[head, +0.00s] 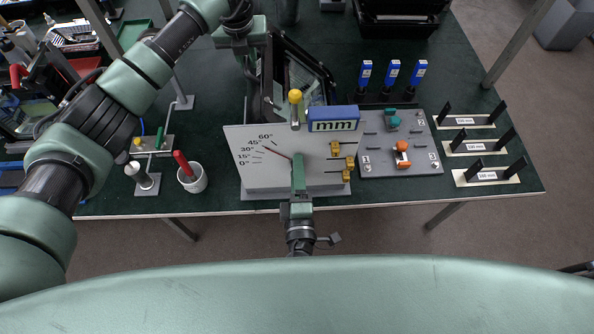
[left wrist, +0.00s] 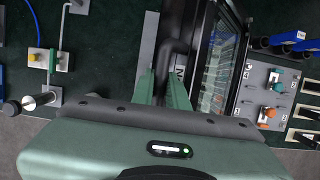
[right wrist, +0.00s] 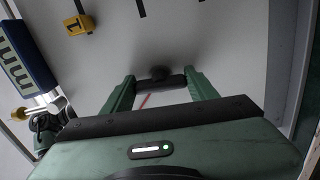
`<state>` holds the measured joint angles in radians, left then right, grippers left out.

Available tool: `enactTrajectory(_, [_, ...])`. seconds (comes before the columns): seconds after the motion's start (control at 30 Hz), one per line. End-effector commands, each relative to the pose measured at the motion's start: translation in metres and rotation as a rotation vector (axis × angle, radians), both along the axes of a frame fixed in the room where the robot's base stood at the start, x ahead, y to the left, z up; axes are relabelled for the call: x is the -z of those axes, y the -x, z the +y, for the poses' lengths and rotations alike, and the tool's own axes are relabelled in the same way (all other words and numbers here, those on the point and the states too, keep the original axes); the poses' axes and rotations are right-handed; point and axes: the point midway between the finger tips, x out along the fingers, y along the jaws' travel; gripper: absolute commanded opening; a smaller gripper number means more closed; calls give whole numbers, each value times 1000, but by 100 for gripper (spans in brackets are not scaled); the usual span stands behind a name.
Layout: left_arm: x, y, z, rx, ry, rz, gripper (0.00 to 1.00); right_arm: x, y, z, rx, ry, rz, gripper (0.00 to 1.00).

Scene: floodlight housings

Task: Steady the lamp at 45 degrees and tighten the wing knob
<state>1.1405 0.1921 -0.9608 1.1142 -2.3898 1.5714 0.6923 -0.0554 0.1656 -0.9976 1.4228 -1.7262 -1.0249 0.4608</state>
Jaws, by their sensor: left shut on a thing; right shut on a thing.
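The lamp (head: 297,78) is a black floodlight housing with a glass front, tilted behind the white scale board (head: 240,172). It also shows in the left wrist view (left wrist: 222,70). My left gripper (head: 251,72) is shut on the lamp's black bent bar, seen between its fingers in the left wrist view (left wrist: 166,78). The black wing knob (right wrist: 162,74) is on the board's face. My right gripper (right wrist: 160,86) is shut across it; in the head view this gripper (head: 298,165) hides the knob. A red pointer (head: 277,152) slants up-left on the angle scale; its exact reading is unclear.
A blue level-like block (head: 333,125) and a yellow-topped post (head: 295,97) stand at the board's top edge. Yellow clips (head: 348,162) are on its right. A grey fixture plate (head: 375,165) lies to the right. A white cup (head: 193,181) stands left.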

Motion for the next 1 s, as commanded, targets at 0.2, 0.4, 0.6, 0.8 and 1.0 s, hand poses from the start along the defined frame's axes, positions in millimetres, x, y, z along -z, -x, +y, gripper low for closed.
enactTrajectory(0.2, [5, 3, -4, 4, 4, 9, 0, 0, 1, 4, -8, -2, 0, 80])
enactTrajectory(0.4, [5, 3, -3, 3, 2, 10, 0, 0, 1, 2, -4, 0, 1, 80])
enactTrajectory(0.6, [5, 3, -2, 3, 1, 11, 0, 1, 14, 1, -3, -1, 3, 80])
enactTrajectory(0.8, [5, 3, -2, 2, 2, 11, 0, 1, 55, 2, -5, 0, 5, 80])
enactTrajectory(1.0, [5, 3, -2, 2, 2, 11, 0, 1, 95, 3, -6, 1, 2, 80])
